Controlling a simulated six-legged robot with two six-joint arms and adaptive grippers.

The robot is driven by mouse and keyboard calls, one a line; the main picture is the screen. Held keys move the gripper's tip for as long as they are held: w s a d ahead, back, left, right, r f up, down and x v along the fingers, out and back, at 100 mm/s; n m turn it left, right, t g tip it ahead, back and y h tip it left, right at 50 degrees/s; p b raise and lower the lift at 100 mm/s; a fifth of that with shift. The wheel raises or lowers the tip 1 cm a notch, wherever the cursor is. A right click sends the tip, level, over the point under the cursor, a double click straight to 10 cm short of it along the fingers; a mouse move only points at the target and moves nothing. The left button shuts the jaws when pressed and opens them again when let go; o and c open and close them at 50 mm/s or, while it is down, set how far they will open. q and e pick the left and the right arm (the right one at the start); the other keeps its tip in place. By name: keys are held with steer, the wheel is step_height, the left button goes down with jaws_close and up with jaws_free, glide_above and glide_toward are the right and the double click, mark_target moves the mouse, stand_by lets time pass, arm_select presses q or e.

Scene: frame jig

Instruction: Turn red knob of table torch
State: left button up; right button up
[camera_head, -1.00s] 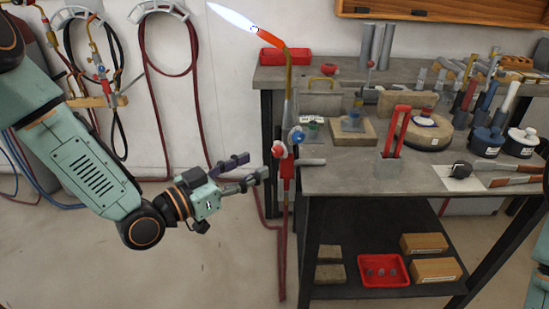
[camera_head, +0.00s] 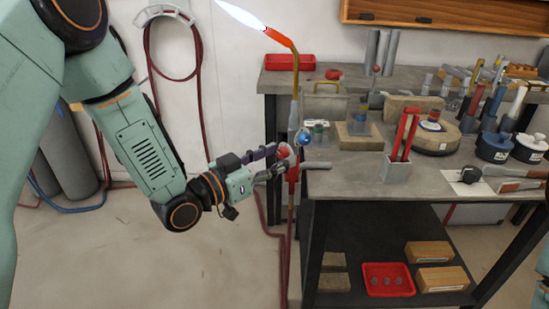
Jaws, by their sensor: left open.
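The table torch (camera_head: 295,90) stands upright at the left edge of the workbench, with a pale flame (camera_head: 240,16) at its angled tip. Its red knob (camera_head: 284,151) faces left, and a blue knob (camera_head: 303,137) sits just to its right. My left gripper (camera_head: 278,160) is open at the red knob, with its fingers reaching from the left. The knob appears at or between the fingertips; I cannot tell whether they touch it. The fingers partly cover the knob. My right gripper is not in view; only a sliver of what may be my right arm shows at the right edge.
The workbench (camera_head: 345,188) holds a grey holder with red-handled tool (camera_head: 402,140), blocks, a round stone disc (camera_head: 430,140) and dark pots (camera_head: 493,147). A red bin (camera_head: 388,280) sits on the lower shelf. Hoses hang on the wall at left.

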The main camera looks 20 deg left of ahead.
arm_select(q)
steer(key=shift+s+a, duration=0.1)
steer(key=shift+a, duration=0.1)
steer(key=c, duration=0.4)
steer(key=shift+d, duration=0.2)
steer(key=c, duration=0.5)
steer(key=shift+a, duration=0.1)
jaws_close()
steer(key=shift+m, duration=0.3)
steer(key=m+p, duration=0.1)
steer(key=m, duration=0.4)
steer(key=shift+p, duration=0.4)
steer(key=m+p, duration=0.1)
steer(key=m, duration=0.5)
steer(key=shift+y, duration=0.3)
steer(key=shift+m, duration=0.3)
